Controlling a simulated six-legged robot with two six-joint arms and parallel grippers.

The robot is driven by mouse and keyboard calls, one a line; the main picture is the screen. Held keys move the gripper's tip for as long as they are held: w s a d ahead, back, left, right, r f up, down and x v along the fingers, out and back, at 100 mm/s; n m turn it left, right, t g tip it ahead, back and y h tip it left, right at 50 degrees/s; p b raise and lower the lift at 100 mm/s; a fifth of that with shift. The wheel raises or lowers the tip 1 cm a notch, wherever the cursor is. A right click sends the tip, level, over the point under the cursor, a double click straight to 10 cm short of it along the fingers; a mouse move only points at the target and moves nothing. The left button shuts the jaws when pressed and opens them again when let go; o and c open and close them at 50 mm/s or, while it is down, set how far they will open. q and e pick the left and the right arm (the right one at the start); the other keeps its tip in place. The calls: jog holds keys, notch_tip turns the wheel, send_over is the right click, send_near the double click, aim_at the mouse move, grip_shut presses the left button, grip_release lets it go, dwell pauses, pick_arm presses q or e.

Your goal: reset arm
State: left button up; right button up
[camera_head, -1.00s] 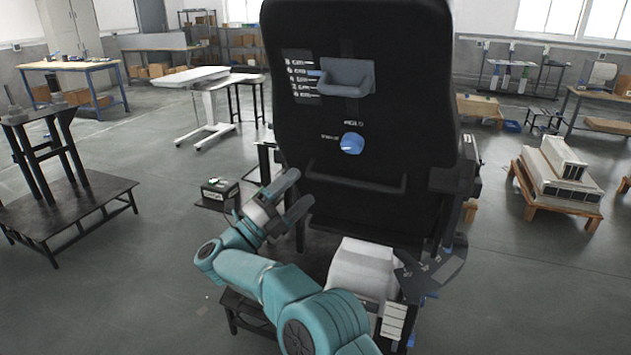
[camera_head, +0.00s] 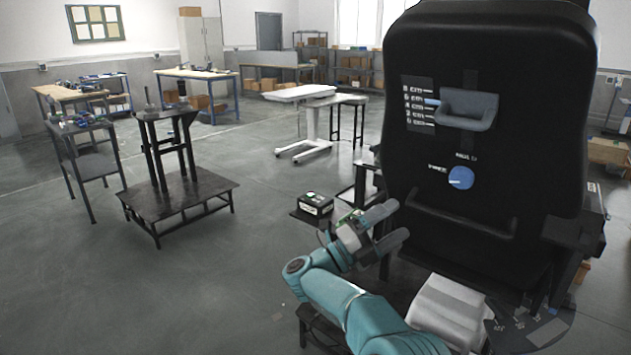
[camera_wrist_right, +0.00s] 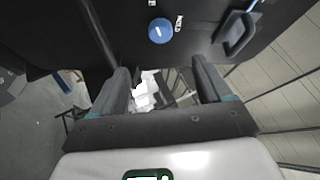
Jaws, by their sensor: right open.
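My right gripper (camera_head: 390,226) is at the end of the teal arm, in front of the lower left part of a large black seat back (camera_head: 400,150). Its two fingers are apart with nothing between them. In the right wrist view the open fingers (camera_wrist_right: 165,88) point toward the black panel (camera_wrist_right: 110,30), which has a blue knob (camera_wrist_right: 161,31) and a grey handle (camera_wrist_right: 237,35). The blue knob (camera_head: 461,178) and the grey handle (camera_head: 468,108) also show in the head view. My left gripper is not in view.
A black stand (camera_head: 178,198) is at the left on a low platform. A small black box (camera_head: 315,204) sits on a low shelf left of the seat back. A white adjustable table (camera_head: 300,93) and workbenches stand behind. Open grey floor lies at lower left.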

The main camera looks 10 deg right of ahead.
jog(key=w+d+f+n+t+y+p, duration=0.2)
jog(key=d+f+n+t+y, duration=0.2)
jog(key=d+f+n+t, duration=0.6)
jog(key=s+a+f+n+y, duration=0.25)
jog(key=f+n+y, duration=0.35)
jog(key=f, duration=0.4)
jog(key=s+a+f+n+y, duration=0.2)
jog(key=a+f+n+y, duration=0.2)
jog(key=f+n+y, duration=0.4)
jog(key=s+a+f+n+g+y+p, duration=0.1)
jog(key=s+a+f+n+g+y, duration=0.15)
jog(key=s+a+f, duration=0.35)
jog(key=s+a+f+n+g+y, duration=0.1)
jog(key=s+a+f+g+y, duration=0.25)
jog(key=s+f, duration=0.45)
jog(key=s+a+n+g+y, duration=0.1)
jog(key=s+a+n+g, duration=0.1)
jog(key=s, duration=0.7)
jog(key=s+a+f+n+g+y, duration=0.1)
jog(key=s+a+n+g, duration=0.2)
jog(key=s, duration=0.7)
jog(key=a+g, duration=0.2)
jog(key=shift+a+y, duration=0.4)
